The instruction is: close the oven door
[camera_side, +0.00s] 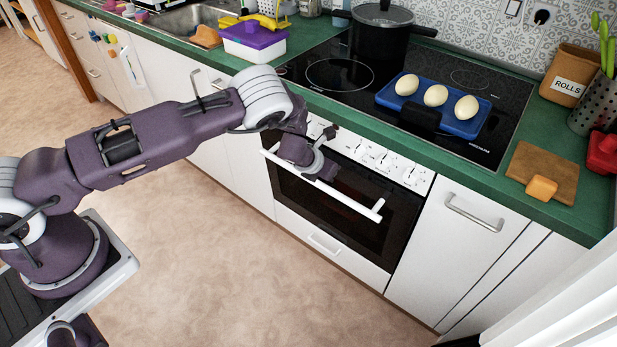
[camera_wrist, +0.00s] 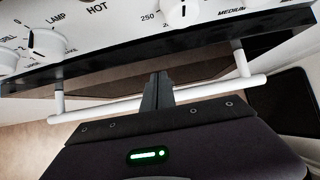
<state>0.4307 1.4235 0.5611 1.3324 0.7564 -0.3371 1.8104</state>
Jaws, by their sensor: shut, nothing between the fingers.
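The oven door (camera_side: 360,210) has dark glass and a white bar handle (camera_side: 345,198) along its top. In the side view it stands upright and looks flush, or nearly flush, with the oven front; I cannot tell whether a small gap is left. My gripper (camera_side: 329,169) is at the upper part of the door, close to the handle. In the wrist view the fingers of my gripper (camera_wrist: 158,77) are together and empty. They cross in front of the middle of the handle (camera_wrist: 200,90); whether they touch it or the door is unclear.
White oven knobs (camera_side: 375,155) sit above the door. A hob (camera_side: 335,75) on the green worktop holds a black pot (camera_side: 380,40) and a blue tray (camera_side: 465,127) with eggs. A wooden board (camera_side: 535,165) lies to the right. The floor (camera_side: 230,270) before the oven is clear.

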